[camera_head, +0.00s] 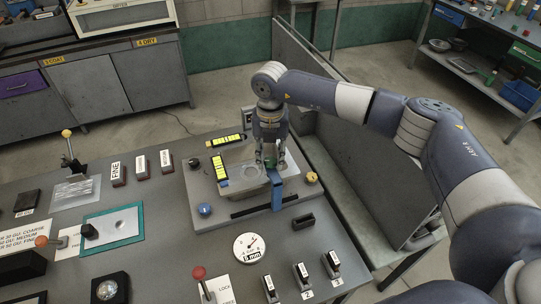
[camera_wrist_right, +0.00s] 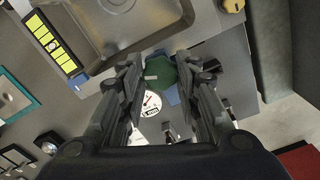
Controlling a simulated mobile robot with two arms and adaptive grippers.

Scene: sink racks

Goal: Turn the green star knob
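The green star knob (camera_wrist_right: 165,72) shows in the right wrist view between the two fingers of my right gripper (camera_wrist_right: 158,66). The right finger covers part of it. The fingers are apart, and I cannot tell whether either touches the knob. In the head view my right gripper (camera_head: 270,158) points down over the right side of the sink basin, beside a blue bar (camera_head: 276,188). The gripper hides most of the knob there. My left gripper is not in view.
The sink basin (camera_head: 240,180) has yellow-and-black strips (camera_head: 219,167) beside it. A blue knob (camera_head: 204,209) and a yellow knob (camera_head: 312,177) sit on the panel, with a round dial (camera_head: 249,247) in front. A low grey partition (camera_head: 345,150) stands to the right.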

